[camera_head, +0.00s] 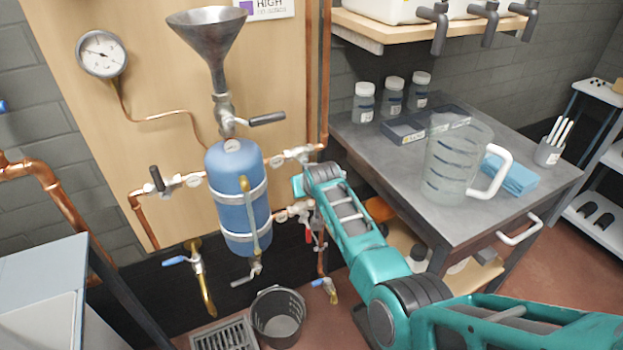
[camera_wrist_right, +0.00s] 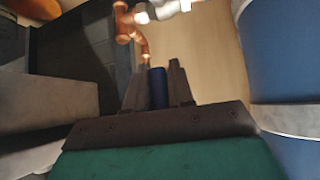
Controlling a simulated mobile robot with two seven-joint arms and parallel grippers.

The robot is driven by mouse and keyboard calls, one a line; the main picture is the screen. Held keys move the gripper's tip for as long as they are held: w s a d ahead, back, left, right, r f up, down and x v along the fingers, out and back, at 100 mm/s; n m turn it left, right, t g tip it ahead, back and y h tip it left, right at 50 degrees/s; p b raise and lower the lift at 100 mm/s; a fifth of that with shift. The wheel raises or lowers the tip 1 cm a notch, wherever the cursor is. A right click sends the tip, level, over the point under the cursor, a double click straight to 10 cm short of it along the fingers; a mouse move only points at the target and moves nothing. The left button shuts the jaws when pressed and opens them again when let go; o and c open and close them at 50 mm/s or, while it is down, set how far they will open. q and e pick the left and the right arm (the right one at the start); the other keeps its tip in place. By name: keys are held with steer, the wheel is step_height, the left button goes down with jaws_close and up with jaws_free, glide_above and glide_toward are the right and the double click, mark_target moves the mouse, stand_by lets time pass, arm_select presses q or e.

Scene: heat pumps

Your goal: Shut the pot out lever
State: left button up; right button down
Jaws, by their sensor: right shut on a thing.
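The blue pot (camera_head: 231,182) hangs upright on the wooden panel, with valves and copper pipes on both sides. My right arm reaches up to the pipework just right of the pot, and its end covers part of it in the head view. In the right wrist view my right gripper (camera_wrist_right: 158,82) is shut on a dark blue lever (camera_wrist_right: 158,89), which stands between its two fingers. The pot (camera_wrist_right: 288,60) fills the right edge there. The lever's valve body is mostly hidden, and I cannot read a label on it. My left gripper is not in view.
A funnel (camera_head: 208,40) with a black-handled valve (camera_head: 267,118) sits above the pot. A red lever (camera_head: 308,237) hangs close below my right gripper. A black bucket (camera_head: 278,314) stands under the pot. A table (camera_head: 400,205) with a clear jug (camera_head: 452,165) is to the right.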

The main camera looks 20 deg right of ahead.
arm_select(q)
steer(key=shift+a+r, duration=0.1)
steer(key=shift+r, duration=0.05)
arm_select(e)
steer(key=shift+a, duration=0.15)
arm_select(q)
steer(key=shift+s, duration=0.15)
arm_select(e)
steer(key=c, duration=1.1)
jaws_free()
